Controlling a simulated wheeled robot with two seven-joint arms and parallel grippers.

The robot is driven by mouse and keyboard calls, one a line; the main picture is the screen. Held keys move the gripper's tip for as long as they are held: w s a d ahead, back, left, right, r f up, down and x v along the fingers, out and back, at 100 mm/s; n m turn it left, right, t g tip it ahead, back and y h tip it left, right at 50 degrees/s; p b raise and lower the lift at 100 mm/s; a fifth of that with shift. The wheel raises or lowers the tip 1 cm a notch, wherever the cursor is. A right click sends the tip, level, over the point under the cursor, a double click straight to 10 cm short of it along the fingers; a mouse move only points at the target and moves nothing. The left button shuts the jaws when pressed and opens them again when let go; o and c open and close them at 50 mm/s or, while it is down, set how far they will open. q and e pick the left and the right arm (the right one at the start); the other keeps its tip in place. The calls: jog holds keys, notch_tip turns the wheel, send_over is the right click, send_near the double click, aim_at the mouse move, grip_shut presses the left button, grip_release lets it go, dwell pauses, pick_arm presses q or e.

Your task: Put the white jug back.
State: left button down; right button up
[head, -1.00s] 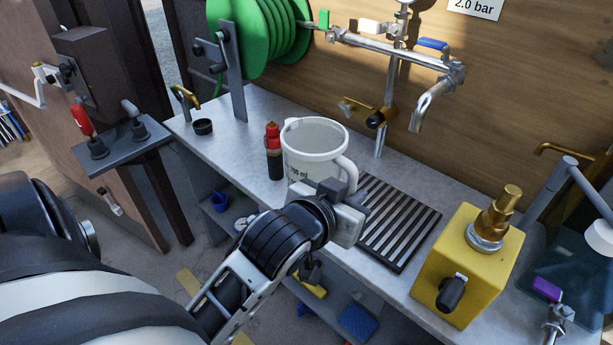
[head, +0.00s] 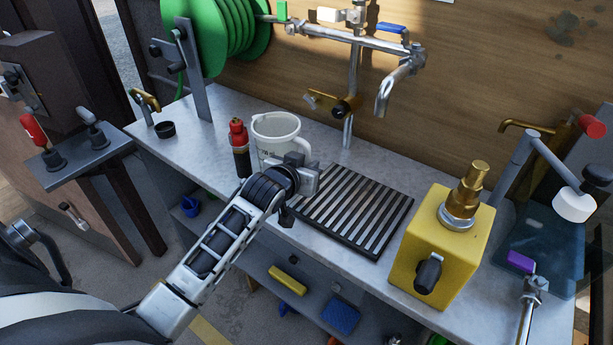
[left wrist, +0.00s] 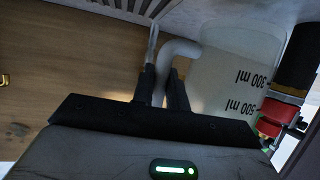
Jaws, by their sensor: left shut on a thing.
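The white jug (head: 272,130) stands upright at the left of the slatted drain grate (head: 352,208), close to the red-capped dark bottle (head: 239,148). My left gripper (head: 304,175) is shut on the jug's handle at its right side. In the left wrist view, the fingers (left wrist: 163,88) close around the curved handle, and the jug's wall (left wrist: 240,62) shows upside-down volume marks. The jug's base is hidden behind my arm, so I cannot tell whether it touches the bench. My right gripper is not in view.
A metal tap (head: 385,92) overhangs near the grate. A yellow block with a brass fitting (head: 440,245) stands at the right front. Bare bench (head: 205,155) lies left of the bottle.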

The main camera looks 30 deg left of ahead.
pick_arm(q)
jog(key=shift+w+a+f, duration=0.1)
jog(key=shift+w+f, duration=0.1)
jog(key=shift+f, duration=1.55)
jog(key=shift+f, duration=0.15)
jog(key=c, duration=1.4)
grip_release()
